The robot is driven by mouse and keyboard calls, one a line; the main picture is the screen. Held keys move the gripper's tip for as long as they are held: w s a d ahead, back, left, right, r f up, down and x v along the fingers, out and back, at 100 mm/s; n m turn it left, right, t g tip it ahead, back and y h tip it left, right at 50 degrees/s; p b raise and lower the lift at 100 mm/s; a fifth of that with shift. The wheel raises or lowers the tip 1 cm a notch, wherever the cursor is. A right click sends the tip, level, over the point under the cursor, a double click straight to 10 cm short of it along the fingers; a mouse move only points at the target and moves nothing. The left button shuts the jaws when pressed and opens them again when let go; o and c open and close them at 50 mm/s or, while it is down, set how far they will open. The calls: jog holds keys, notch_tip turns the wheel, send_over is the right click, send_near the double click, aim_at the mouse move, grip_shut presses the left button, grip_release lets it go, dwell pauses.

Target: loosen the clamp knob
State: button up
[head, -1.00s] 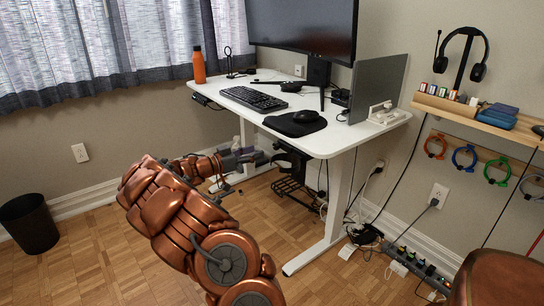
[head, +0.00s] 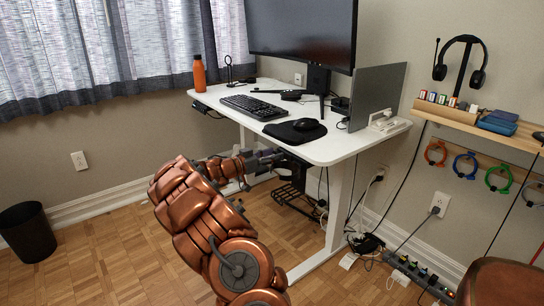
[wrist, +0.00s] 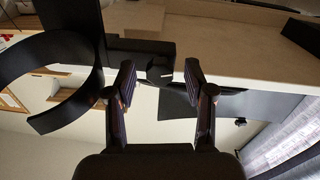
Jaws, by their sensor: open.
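My gripper (wrist: 159,80) is open, with one fingertip on either side of the knob and a visible gap on each side. Whether the fingertips are level with the knob in depth I cannot tell. In the head view my gripper (head: 277,157) is at the desk's front edge, below the white desktop (head: 335,149); the knob cannot be made out there.
A curved black band (wrist: 50,118) hangs beside the clamp in the wrist view. The desktop holds a keyboard (head: 254,107), a mouse (head: 305,124), a monitor (head: 300,35) and an orange bottle (head: 199,74). A black bin (head: 28,232) stands left. Floor in front is clear.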

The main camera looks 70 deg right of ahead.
jog(key=shift+c, duration=0.5)
grip_shut()
